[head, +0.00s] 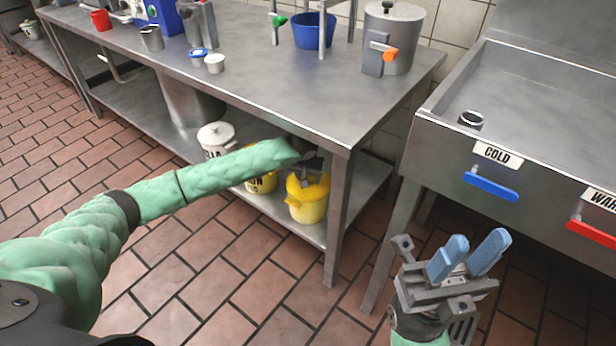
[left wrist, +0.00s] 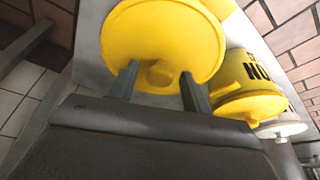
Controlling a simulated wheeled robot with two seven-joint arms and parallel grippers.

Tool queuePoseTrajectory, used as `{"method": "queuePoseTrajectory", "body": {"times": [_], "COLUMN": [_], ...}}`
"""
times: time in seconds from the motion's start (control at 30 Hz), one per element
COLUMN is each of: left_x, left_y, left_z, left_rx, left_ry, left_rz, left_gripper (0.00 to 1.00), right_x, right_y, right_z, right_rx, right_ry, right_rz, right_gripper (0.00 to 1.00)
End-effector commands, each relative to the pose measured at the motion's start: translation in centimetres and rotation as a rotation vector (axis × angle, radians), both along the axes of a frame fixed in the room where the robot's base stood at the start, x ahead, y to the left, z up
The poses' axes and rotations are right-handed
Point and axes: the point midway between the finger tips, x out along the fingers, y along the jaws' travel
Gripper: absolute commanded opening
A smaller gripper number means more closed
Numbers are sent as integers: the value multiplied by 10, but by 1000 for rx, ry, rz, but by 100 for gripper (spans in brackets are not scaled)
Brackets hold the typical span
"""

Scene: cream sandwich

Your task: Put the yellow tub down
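The yellow tub (head: 308,208) stands upright on the lower shelf of the steel table, near its right front leg. Its yellow lid with a round knob (left wrist: 160,76) fills the upper middle of the left wrist view. My left gripper (head: 312,170) is over this lid. In the left wrist view its two fingers (left wrist: 158,70) are on either side of the knob, with small gaps showing, so it looks open. Part of the lid is hidden by the gripper in the head view. My right gripper (head: 478,250) is open and empty, in front of the sink.
A second yellow tub with black lettering (left wrist: 243,75) and a white lidded tub (head: 216,138) stand beside it on the shelf (head: 312,232). The table's front leg (head: 337,215) is close on the right. The tabletop (head: 290,90) above is mostly clear in front.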

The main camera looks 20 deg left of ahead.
Motion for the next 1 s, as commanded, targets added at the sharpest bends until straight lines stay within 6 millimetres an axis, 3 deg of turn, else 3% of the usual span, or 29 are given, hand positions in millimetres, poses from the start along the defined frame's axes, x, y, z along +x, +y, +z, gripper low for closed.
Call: {"method": "queuePoseTrajectory", "body": {"times": [0.27, 0.57, 1.0], "left_x": [-1, -15, -102], "left_y": [0, 0, -4], "left_z": [6, 55, 51], "left_rx": [0, 1, 1], "left_ry": [0, -2, 1], "left_rz": [0, -1, -2], "left_gripper": [48, 48, 48], "right_x": [-1, -3, -3], "right_y": [0, -2, -7], "right_z": [0, 6, 10], "right_rx": [-2, -15, -34], "right_ry": [7, 11, 21], "right_rz": [-3, -22, -58], "right_gripper": [34, 34, 34]}}
